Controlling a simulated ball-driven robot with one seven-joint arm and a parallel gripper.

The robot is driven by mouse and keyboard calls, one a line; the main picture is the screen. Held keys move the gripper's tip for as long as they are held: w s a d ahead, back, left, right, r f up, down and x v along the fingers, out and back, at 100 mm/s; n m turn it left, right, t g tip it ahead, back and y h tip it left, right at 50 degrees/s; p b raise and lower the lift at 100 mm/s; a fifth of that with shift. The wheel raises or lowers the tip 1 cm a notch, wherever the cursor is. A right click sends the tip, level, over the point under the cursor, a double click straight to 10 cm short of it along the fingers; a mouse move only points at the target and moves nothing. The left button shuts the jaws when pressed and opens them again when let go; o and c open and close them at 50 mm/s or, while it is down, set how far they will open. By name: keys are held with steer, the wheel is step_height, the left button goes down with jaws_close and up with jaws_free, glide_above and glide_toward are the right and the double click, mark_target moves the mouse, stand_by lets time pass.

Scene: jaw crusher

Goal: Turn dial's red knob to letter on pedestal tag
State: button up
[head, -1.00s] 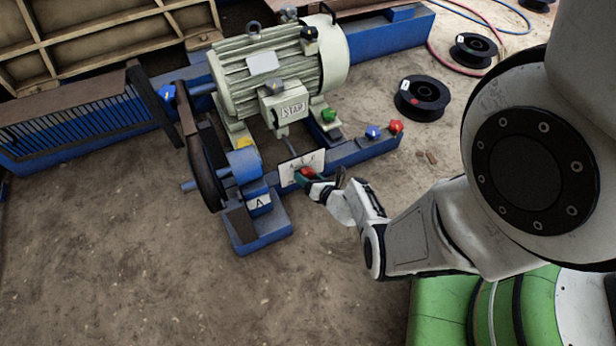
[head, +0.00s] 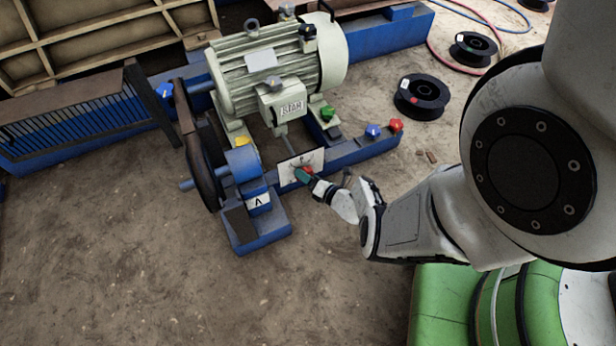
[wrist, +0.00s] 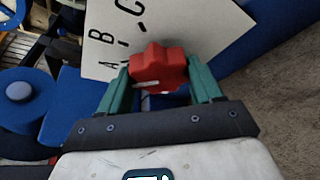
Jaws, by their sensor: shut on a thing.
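The red knob (wrist: 158,68) sits on a white dial plate (wrist: 215,30) and also shows in the head view (head: 307,170). The letters A, B and C show on the plate in the wrist view, A nearest the knob's left side. A white mark lies on the knob's lower left; I cannot tell exactly which letter it points at. My gripper (wrist: 160,90), with green fingers, is shut on the knob, one finger on each side. It also shows in the head view (head: 306,177). The pedestal tag (head: 258,201) is white and appears to read A.
A grey motor (head: 270,75) stands behind the dial. Green (head: 327,113), blue (head: 373,131), another red (head: 396,125) and yellow (head: 243,141) knobs sit nearby. A black flywheel (head: 197,150) is to the left. The ground in front is clear.

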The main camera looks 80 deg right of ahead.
steer(key=shift+a+f, duration=0.1)
steer(key=o, duration=1.1)
steer(key=shift+c, duration=0.2)
steer(key=p+v, duration=0.4)
steer(key=v, duration=0.6)
steer(key=shift+s+a+p, duration=0.2)
steer(key=shift+s+p, duration=0.15)
